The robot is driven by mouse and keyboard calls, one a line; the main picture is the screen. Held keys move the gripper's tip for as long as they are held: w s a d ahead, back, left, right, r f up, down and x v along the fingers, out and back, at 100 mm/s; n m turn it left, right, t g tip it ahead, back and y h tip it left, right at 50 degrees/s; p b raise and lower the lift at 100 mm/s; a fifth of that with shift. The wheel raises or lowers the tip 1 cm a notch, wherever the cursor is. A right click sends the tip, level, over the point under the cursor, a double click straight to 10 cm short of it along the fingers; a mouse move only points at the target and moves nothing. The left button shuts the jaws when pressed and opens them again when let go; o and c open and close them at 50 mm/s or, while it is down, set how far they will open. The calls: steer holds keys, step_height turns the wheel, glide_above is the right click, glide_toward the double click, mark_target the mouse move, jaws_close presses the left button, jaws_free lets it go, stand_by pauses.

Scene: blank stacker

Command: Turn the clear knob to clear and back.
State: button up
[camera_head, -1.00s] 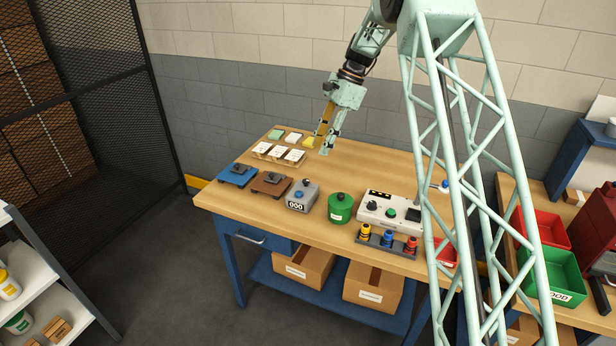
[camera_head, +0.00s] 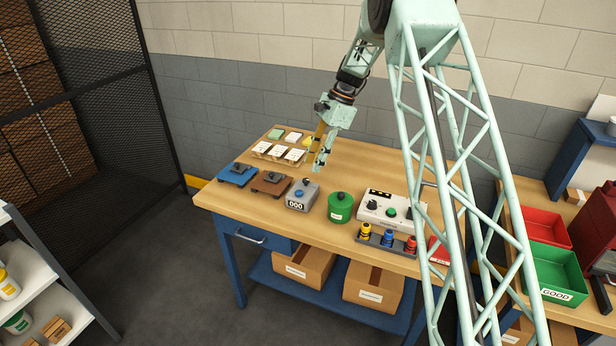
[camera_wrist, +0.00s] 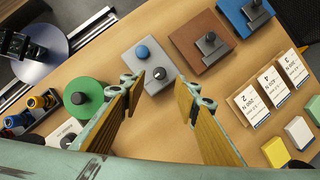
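The grey counter box (camera_head: 302,195) shows "000" on its front and stands in the middle of the bench's row of devices. On its top are a blue dome (camera_wrist: 142,51) and a small dark knob (camera_wrist: 159,73); no label on either is readable. This dark knob looks like the clear knob, but I cannot confirm it. My gripper (camera_head: 318,160) is above the bench, behind the counter box and apart from it. In the wrist view my gripper (camera_wrist: 160,88) has its two yellow-padded fingers wide apart with nothing between them. The box appears just beyond the fingertips.
The green round container (camera_head: 340,207) stands right of the counter; brown (camera_head: 271,182) and blue (camera_head: 237,174) plates stand left. A white panel (camera_head: 390,212) and a rack of coloured knobs (camera_head: 386,241) are farther right. Cards (camera_head: 279,152) lie behind. Bare wood is below my gripper.

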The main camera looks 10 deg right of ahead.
mark_target(306, 180)
steer(key=shift+x, duration=3.2)
steer(key=shift+d, duration=0.1)
steer(key=shift+c, duration=0.3)
steer(key=c, duration=0.8)
